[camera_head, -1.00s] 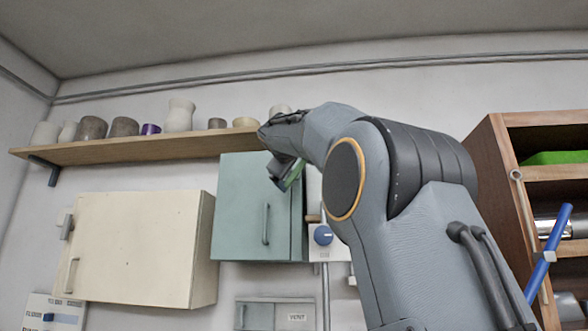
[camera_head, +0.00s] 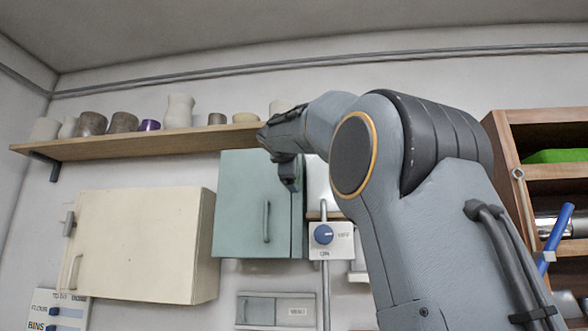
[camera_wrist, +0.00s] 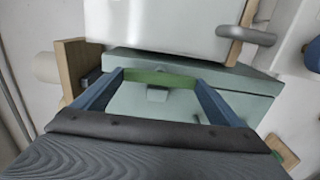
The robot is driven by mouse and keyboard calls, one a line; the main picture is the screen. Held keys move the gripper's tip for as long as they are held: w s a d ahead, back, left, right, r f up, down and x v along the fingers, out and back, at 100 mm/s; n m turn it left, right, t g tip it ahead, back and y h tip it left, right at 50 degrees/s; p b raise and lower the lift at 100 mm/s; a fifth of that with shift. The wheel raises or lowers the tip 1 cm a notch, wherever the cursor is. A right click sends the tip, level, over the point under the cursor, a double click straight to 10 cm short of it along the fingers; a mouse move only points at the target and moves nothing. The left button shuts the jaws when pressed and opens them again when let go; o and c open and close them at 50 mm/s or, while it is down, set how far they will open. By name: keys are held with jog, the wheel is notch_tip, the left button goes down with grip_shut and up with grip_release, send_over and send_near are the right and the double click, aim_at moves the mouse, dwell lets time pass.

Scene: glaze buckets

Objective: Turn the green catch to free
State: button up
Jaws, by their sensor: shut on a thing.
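The green catch (camera_wrist: 162,78) shows in the wrist view as a green bar spanning the gap between my two blue fingers. My gripper (camera_wrist: 160,85) is shut on it, with a finger at each end. The catch is at the teal cabinet (camera_head: 240,205), whose front also shows in the wrist view (camera_wrist: 185,108). In the head view my gripper (camera_head: 289,173) is at the cabinet's upper right edge and hides the catch. I cannot tell the catch's exact angle.
A wooden shelf (camera_head: 150,143) with several pots runs above. A cream cabinet (camera_head: 140,245) hangs at left. A white box with a blue knob (camera_head: 323,234) is just right of the teal cabinet. A wooden rack (camera_head: 508,180) stands at right.

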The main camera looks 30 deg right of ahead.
dwell(0.4)
jog(key=o, duration=0.8)
jog(key=b+v, duration=0.4)
jog(key=v, duration=0.3)
jog(key=shift+s+a, duration=0.25)
jog(key=shift+s, duration=0.05)
